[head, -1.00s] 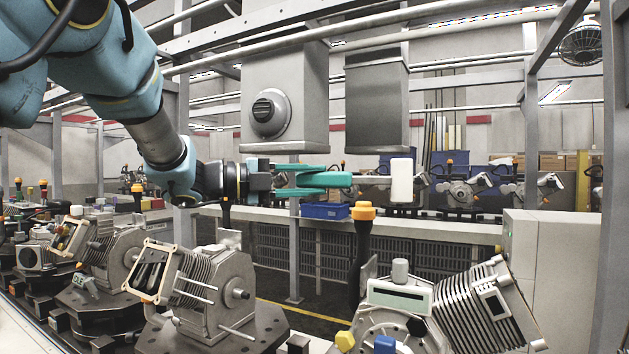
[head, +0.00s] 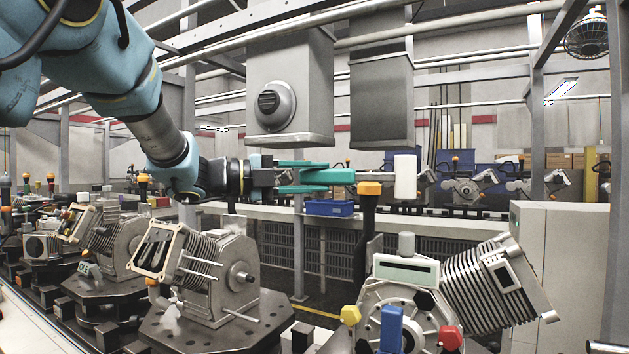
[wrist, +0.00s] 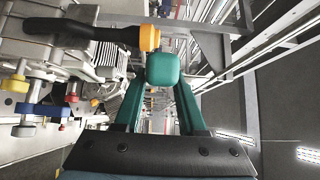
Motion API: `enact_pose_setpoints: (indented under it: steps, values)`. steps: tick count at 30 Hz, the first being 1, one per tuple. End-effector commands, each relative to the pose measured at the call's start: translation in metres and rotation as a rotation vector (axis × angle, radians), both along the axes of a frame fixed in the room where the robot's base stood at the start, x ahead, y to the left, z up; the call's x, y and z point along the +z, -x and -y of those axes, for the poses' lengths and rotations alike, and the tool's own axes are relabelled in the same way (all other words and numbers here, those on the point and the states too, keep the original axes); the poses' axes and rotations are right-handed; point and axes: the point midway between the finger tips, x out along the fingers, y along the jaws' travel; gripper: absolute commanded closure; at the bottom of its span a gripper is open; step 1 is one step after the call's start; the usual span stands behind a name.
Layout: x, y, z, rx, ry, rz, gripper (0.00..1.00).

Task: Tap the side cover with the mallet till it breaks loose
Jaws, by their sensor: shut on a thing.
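My gripper (head: 335,176) has teal fingers and is shut on a mallet; its fingers also show in the wrist view (wrist: 162,75). The mallet's pale block head (head: 405,177) points right, with a short length of thin handle showing. It hangs in the air above the nearest machine unit (head: 400,300), touching nothing that I can make out. This unit has a round grey front, a finned cylinder (head: 490,285) and yellow, blue and red knobs. I cannot tell which part is the side cover.
A black post with an orange cap (head: 369,188) stands just below the mallet, close to it in the picture. A similar finned unit (head: 215,278) sits on a dark plate to the left. Grey ducts (head: 290,90) hang behind. A blue bin (head: 330,207) lies on the far line.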

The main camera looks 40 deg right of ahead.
Motion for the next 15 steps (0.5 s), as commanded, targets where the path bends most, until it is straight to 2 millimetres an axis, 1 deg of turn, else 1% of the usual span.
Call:
enact_pose_setpoints:
  steps: [10,13,15]
  values:
    - [-0.003,0.000,0.000,-0.001,0.001,0.000,1.00]
    - [-0.014,0.000,0.000,-0.001,0.001,0.000,1.00]
    - [-0.026,0.000,0.000,0.000,0.000,-0.001,1.00]
